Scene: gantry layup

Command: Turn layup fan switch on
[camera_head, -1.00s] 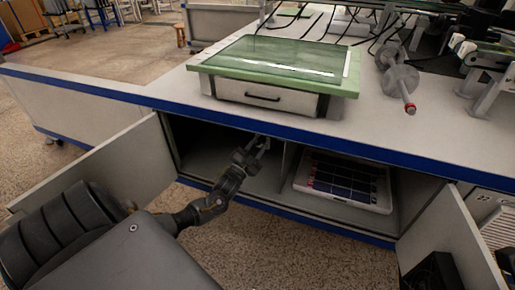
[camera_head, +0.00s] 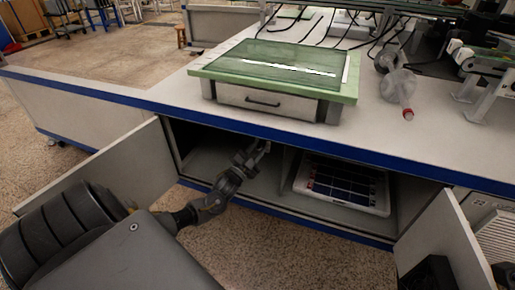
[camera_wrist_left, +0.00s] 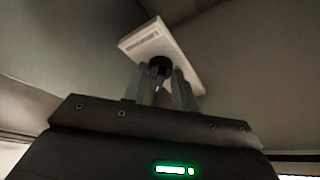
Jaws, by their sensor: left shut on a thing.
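The fan switch shows in the left wrist view as a pale rectangular plate (camera_wrist_left: 154,39) with a round black knob (camera_wrist_left: 159,68) on it, inside the cabinet. My left gripper (camera_wrist_left: 160,84) has its two fingers on either side of the knob and is shut on it. In the head view my left gripper (camera_head: 257,150) reaches into the left part of the open cabinet (camera_head: 207,146), near its upper edge. The switch is hidden there by the countertop.
The cabinet doors stand open at left (camera_head: 100,165) and right (camera_head: 440,245). A tray with dark panels (camera_head: 345,184) lies in the right compartment.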

